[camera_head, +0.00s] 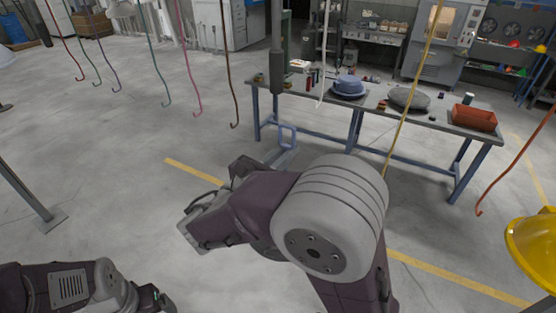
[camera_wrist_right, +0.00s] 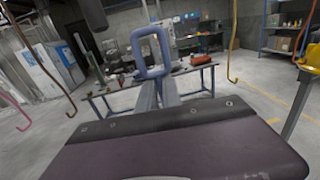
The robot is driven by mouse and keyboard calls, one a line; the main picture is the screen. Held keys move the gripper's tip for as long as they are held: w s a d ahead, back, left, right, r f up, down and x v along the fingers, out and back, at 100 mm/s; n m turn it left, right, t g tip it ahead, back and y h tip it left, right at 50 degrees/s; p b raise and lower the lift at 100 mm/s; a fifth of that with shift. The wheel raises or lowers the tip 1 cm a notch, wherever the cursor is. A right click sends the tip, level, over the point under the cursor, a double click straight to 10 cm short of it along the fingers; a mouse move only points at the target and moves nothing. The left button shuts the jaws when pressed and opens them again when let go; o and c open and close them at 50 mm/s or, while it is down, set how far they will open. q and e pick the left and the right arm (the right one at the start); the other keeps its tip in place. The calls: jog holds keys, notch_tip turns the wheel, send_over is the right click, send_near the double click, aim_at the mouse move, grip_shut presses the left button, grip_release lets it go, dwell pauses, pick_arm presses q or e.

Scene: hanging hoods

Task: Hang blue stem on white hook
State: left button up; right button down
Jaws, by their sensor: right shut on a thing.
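The blue stem shows as a blue rounded loop (camera_head: 287,136) in the head view and stands large in the right wrist view (camera_wrist_right: 134,50). My right gripper (camera_head: 283,156) is shut on its lower end, and the grey fingers show below the loop in the wrist view (camera_wrist_right: 156,94). The white hook (camera_head: 323,70) hangs from above in front of the workbench, up and right of the loop in the head picture. The loop and hook appear apart. My left gripper (camera_head: 160,298) is partly visible at the bottom left; its jaw state is unclear.
Other hooks hang around: a brown one (camera_head: 232,80) and pink one (camera_head: 187,70) to the left, a yellow one (camera_head: 412,85) and orange-red one (camera_head: 517,160) to the right. A workbench (camera_head: 300,90) stands behind. A yellow hood (camera_head: 530,245) is at the right edge.

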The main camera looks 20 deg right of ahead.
aim_at(293, 146)
jog(key=shift+s+d+r+p, duration=0.25)
jog(key=shift+s+r, duration=0.1)
jog(key=shift+r, duration=0.35)
jog(key=shift+s+d+r+p, duration=0.15)
jog(key=shift+s+d+r, duration=0.15)
jog(key=shift+r, duration=0.35)
jog(key=shift+w+f, duration=0.15)
jog(key=shift+w, duration=0.1)
jog(key=shift+w+d, duration=0.4)
jog(key=shift+d, duration=0.05)
jog(key=shift+b+x, duration=0.3)
jog(key=shift+x, duration=0.5)
jog(key=shift+w+a+x, duration=0.1)
jog(key=shift+w+x, duration=0.05)
jog(key=shift+x, duration=1.15)
jog(key=shift+w+a+x, duration=0.1)
jog(key=shift+w+x, duration=0.05)
jog(key=shift+x, duration=1.1)
jog(key=shift+w+d+f, duration=0.1)
jog(key=shift+w+d, duration=0.1)
jog(key=shift+d, duration=0.15)
jog(key=shift+x, duration=1.1)
jog(key=shift+w, duration=0.2)
